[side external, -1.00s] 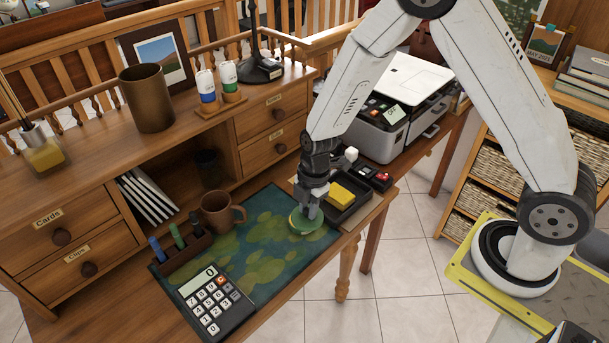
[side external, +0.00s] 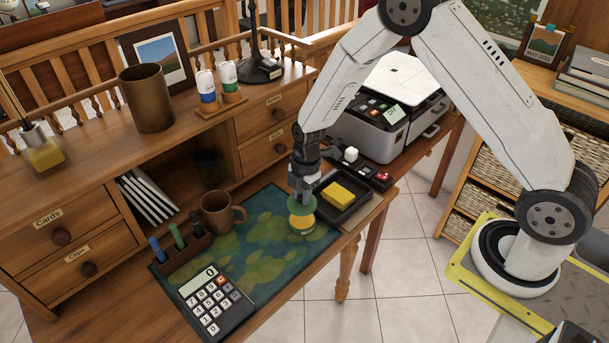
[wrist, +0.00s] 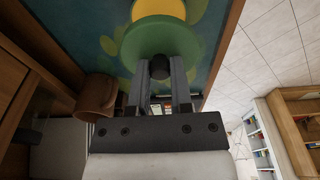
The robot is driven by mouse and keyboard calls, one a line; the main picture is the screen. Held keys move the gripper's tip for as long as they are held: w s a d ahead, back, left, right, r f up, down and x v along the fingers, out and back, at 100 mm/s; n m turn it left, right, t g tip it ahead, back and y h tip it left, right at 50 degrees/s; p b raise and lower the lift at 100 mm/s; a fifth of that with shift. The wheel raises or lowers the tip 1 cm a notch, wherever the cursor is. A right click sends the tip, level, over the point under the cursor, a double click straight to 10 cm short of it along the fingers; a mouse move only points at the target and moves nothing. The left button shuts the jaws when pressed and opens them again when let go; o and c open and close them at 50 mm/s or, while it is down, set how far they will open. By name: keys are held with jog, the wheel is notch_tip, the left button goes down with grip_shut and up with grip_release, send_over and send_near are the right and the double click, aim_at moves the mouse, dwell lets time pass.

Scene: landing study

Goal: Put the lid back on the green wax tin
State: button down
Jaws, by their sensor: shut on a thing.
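My gripper (side external: 301,190) is shut on the dark knob (wrist: 160,67) of the green lid (side external: 301,206), which is roughly level. The lid (wrist: 152,42) also shows in the wrist view, just past the fingertips. The wax tin (side external: 302,223) stands on the mat with its yellow-orange wax showing, so it is uncovered. In the side view the lid is held above the tin and hides its back part. In the wrist view the tin (wrist: 158,8) shows beyond the lid at the top edge, partly cut off, so the two look offset. The exact gap between them is hard to tell.
The blue-green patterned mat (side external: 262,262) lies under the tin. A brown mug (side external: 217,213) stands left of the gripper, and a black tray (side external: 352,210) with a yellow block (side external: 338,193) is at right. A pen holder (side external: 186,253) and calculator (side external: 215,300) are farther left.

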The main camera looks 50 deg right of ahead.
aim_at(302, 218)
jog(key=shift+f, duration=2.8)
jog(key=shift+f, duration=0.2)
dwell(0.3)
grip_release()
dwell(0.6)
jog(key=shift+r, duration=0.2)
jog(key=shift+r, duration=3.3)
jog(key=shift+c, duration=0.2)
